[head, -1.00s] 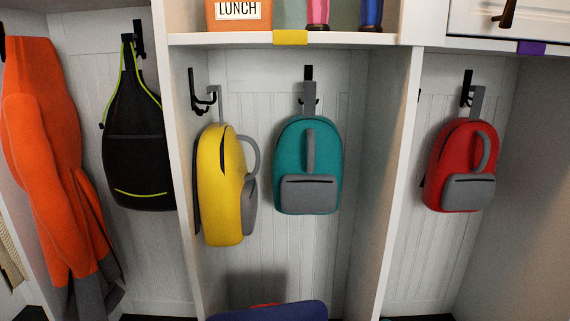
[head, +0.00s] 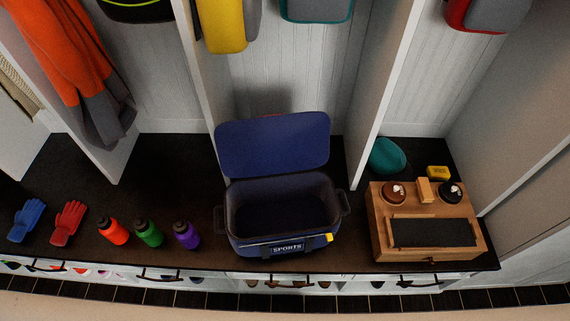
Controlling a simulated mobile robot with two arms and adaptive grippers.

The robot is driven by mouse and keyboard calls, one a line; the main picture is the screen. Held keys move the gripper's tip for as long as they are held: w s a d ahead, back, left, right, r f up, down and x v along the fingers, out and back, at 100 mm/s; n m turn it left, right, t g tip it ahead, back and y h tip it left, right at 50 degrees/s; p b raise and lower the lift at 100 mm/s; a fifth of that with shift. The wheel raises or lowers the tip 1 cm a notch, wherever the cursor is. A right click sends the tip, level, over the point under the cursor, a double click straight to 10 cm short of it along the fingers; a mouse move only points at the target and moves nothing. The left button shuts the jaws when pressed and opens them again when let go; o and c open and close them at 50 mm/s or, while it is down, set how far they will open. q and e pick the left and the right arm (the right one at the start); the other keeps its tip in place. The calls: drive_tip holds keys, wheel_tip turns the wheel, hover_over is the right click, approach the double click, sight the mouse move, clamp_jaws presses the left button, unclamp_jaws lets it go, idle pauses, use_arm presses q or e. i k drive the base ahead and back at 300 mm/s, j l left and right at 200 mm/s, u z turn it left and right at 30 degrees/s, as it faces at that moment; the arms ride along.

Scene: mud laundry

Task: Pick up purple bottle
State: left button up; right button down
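The purple bottle (head: 187,235) has a dark cap and is on the dark bench top, at the right end of a row of bottles. A green bottle (head: 149,233) is just left of it, and an orange-red bottle (head: 113,231) is further left. Neither of my grippers shows in the head view.
Blue gloves (head: 27,220) and red gloves (head: 68,222) lie left of the bottles. A wooden shoe-care box (head: 379,228) sits at the right, with a teal item (head: 387,156) and a yellow item (head: 437,172) behind. Upright dividers split the bench; its surface behind the bottles is clear.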

sight(184, 230)
drive_tip(key=j+u, duration=0.1)
drive_tip(key=u, duration=0.25)
drive_tip(key=k+j+u, duration=0.1)
drive_tip(key=u, duration=0.2)
drive_tip(key=j+u, duration=0.1)
drive_tip(key=u, duration=0.25)
